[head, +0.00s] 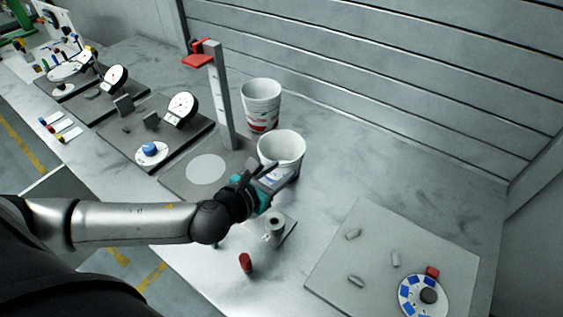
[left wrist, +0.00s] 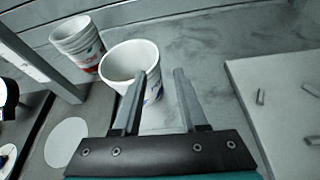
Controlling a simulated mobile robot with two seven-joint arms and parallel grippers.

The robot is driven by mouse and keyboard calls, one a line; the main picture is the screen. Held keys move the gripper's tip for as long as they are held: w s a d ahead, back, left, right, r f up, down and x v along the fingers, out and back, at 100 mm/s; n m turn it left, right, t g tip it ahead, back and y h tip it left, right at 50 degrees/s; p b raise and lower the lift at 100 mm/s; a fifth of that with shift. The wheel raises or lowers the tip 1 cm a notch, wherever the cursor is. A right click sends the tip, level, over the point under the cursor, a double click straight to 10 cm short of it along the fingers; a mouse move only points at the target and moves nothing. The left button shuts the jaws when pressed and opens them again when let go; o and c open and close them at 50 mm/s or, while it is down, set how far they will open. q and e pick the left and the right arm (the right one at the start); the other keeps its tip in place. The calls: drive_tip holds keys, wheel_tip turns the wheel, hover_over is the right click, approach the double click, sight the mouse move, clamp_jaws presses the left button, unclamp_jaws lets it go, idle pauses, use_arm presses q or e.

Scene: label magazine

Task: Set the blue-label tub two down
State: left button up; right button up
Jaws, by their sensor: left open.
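A white tub with a blue label (head: 281,146) stands upright on the bench at centre. It also shows in the left wrist view (left wrist: 122,58), with its mouth open and some blue on its lower right side. My left gripper (head: 285,178) is at its near right side, fingers apart and empty. In the left wrist view (left wrist: 163,75) the left finger overlaps the tub's right wall and the right finger is clear of it. I cannot tell whether a finger touches the wall. White tubs with red labels (head: 261,106), apparently nested, stand behind. My right gripper is out of view.
A grey post with a red top (head: 222,100) rises left of the tubs, from a mat with a pale disc (head: 206,169). A small spool (head: 275,222) and a red piece (head: 245,262) are in front. A grey board (head: 400,250) lies right. The back right bench is clear.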

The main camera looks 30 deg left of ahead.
sight(297, 160)
use_arm(q)
drive_tip(key=shift+a+b+x, duration=0.15)
drive_tip(key=shift+b+x, duration=0.05)
drive_tip(key=shift+x, duration=2.25)
drive_tip(key=shift+a+b+x, duration=0.1)
drive_tip(key=shift+b+x, duration=0.1)
drive_tip(key=shift+x, duration=2.2)
drive_tip(key=shift+f, duration=0.15)
drive_tip(key=shift+c, duration=0.3)
drive_tip(key=shift+s, duration=0.1)
drive_tip(key=c, duration=0.6)
clamp_jaws()
drive_tip(key=shift+f, duration=0.1)
